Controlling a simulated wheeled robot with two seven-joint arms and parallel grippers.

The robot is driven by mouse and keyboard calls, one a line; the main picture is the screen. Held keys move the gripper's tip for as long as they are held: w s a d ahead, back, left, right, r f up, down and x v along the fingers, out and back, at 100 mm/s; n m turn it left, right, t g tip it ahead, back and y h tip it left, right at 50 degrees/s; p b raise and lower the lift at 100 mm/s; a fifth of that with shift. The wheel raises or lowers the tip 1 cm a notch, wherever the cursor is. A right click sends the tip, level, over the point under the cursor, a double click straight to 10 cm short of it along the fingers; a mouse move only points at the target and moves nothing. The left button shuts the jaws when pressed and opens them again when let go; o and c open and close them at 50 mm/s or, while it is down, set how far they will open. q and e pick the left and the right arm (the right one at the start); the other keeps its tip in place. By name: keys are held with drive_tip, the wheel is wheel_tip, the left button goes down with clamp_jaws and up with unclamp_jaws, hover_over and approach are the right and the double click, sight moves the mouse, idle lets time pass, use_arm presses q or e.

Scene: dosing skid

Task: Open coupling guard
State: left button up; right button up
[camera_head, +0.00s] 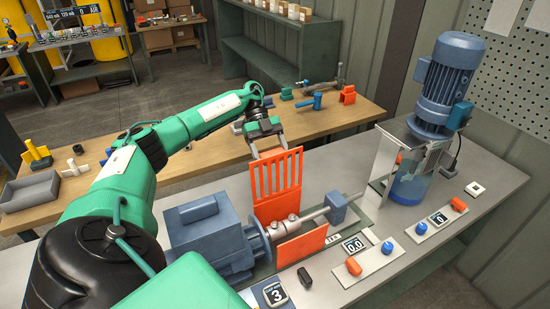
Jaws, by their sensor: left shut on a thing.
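The orange slotted coupling guard (278,178) stands raised behind the shaft, so the metal coupling (283,227) shows uncovered. A second orange panel (302,246) is in front of the coupling. My left gripper (268,152) is at the top edge of the raised guard panel and is shut on it. The fingertips are small in this view. The blue motor (205,232) is left of the coupling, and a shaft runs right to a blue block (336,207). My right gripper is not in view.
A tall blue motor on a tank with a clear shield (388,160) stands at the right. Control panels with a display (354,245) and knobs line the bench front. A wooden table (345,115) behind holds small fittings and a grey tray (30,190).

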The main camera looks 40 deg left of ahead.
use_arm(q)
drive_tip(key=shift+a+f, duration=0.3)
drive_tip(key=shift+f, duration=0.05)
drive_tip(key=shift+h, duration=0.3)
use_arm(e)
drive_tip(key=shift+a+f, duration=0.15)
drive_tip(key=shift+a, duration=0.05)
use_arm(q)
drive_tip(key=shift+f, duration=0.2)
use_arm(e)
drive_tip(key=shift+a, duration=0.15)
use_arm(q)
drive_tip(key=o, duration=1.4)
drive_tip(key=shift+w+a, duration=0.1)
drive_tip(key=shift+r, duration=0.15)
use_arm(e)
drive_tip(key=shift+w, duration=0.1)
use_arm(q)
drive_tip(key=shift+r, duration=0.1)
